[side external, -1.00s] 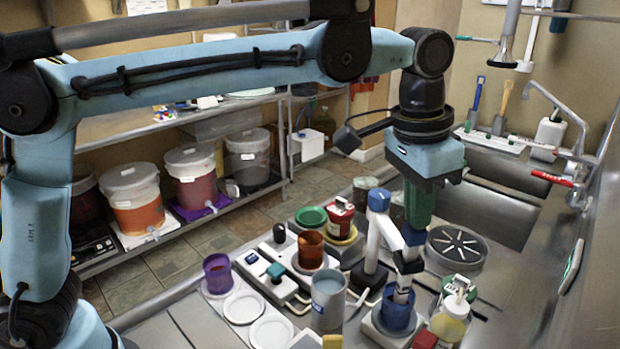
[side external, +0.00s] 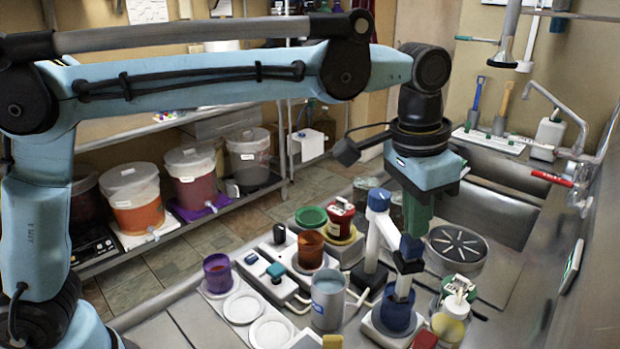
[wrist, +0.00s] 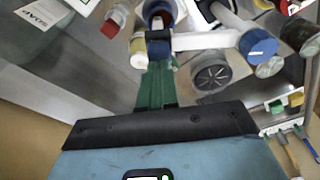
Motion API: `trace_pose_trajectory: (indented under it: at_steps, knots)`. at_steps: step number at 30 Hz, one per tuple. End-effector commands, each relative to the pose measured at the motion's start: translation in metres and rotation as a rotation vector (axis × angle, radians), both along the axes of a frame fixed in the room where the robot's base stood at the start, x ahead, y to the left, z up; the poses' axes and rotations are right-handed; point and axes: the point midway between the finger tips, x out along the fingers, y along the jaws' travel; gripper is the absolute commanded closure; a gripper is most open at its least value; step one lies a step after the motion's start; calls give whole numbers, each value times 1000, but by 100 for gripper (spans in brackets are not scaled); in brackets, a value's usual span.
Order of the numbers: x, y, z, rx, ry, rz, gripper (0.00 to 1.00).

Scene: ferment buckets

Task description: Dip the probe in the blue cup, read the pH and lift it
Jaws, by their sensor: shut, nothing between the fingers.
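The blue cup (side external: 396,319) stands on a pale round pad near the front. The probe (side external: 404,288) is a white shaft hanging upright, its lower end inside the cup's mouth; its tip is hidden there. Its blue head (side external: 411,251) sits at the end of a white arm from a stand with a blue cap (side external: 378,199), which also shows in the wrist view (wrist: 258,43). My gripper (side external: 414,232) has green fingers pointing down, shut and empty, right above the blue head. In the wrist view the fingertips (wrist: 157,66) reach the head's edge; contact is unclear.
A grey-blue beaker (side external: 328,300) stands left of the blue cup, and a yellow-filled bottle (side external: 451,322) is close on its right. Brown (side external: 310,250) and purple (side external: 217,274) cups stand farther left. A round slotted drain (side external: 457,246) lies behind, before the sinks.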

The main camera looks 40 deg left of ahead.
Motion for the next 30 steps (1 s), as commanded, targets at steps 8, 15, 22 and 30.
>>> trace_pose_trajectory:
  at_steps: [8, 15, 22, 30]
  knots:
    - [0, 0, 21, 0, 0, 0, 100]
    - [0, 0, 38, 0, 0, 0, 100]
    - [0, 0, 44, 0, 0, 0, 100]
    - [0, 2, 44, -1, -3, 4, 100]
